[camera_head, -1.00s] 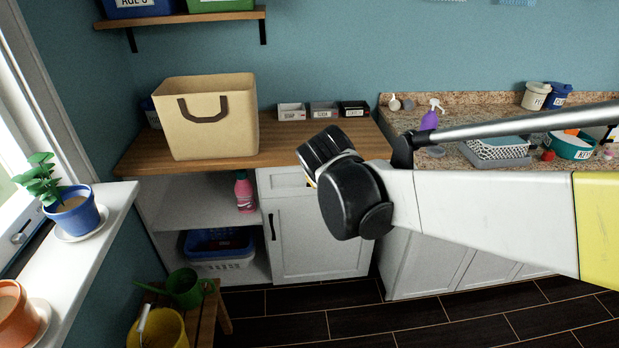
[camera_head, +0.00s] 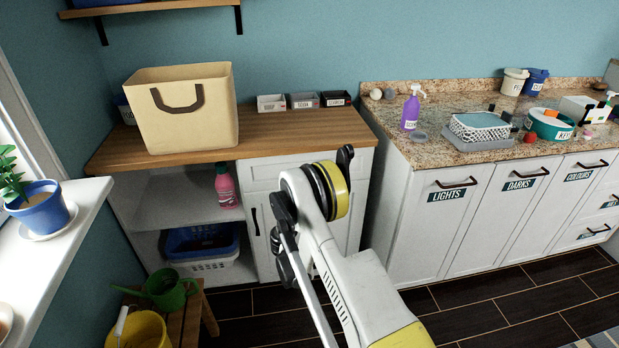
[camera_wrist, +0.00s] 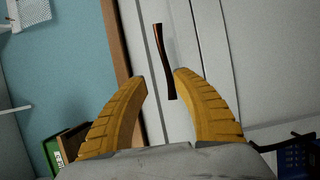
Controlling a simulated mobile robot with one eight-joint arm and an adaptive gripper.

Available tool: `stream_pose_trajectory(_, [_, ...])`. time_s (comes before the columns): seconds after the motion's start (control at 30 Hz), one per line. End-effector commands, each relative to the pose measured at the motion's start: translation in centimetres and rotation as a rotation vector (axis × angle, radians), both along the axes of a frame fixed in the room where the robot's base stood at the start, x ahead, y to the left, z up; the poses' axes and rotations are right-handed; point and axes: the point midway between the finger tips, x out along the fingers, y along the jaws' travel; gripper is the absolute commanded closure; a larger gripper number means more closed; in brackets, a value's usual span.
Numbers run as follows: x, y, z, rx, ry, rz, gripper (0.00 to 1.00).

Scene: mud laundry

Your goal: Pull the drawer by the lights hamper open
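The drawer (camera_head: 262,172) is the white front just under the wooden counter, left of the lights hamper (camera_head: 440,205). It looks shut; my arm covers much of it in the head view. In the wrist view the drawer front (camera_wrist: 147,45) fills the middle, with its dark bar handle (camera_wrist: 161,50) running along it. My gripper (camera_wrist: 162,78) is open, its two yellow fingers pointing at the handle. The handle's near end shows between the fingertips. I cannot tell whether the fingers reach around it or touch it. The fingers are not clear in the head view.
A tan bin (camera_head: 185,125) and small labelled boxes (camera_head: 304,101) stand on the wooden counter (camera_head: 280,137). A door (camera_head: 262,262) is below the drawer. Left of it, open shelves hold a pink bottle (camera_head: 226,188) and a blue basket (camera_head: 200,240). A stool with a green watering can (camera_head: 168,288) stands front left.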

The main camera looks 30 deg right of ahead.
Motion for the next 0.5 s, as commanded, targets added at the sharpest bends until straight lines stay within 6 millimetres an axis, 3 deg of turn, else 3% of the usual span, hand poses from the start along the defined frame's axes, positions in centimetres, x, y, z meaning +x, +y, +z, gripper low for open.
stream_pose_trajectory(0.07, [-0.1,0.0,-1.1,-0.022,0.001,0.004,0.66])
stream_pose_trajectory(0.23, [0.8,-0.8,-1.6,-0.034,0.002,0.004,0.66])
stream_pose_trajectory(0.5, [4.9,-4.1,-1.7,-0.032,0.001,0.004,0.66])
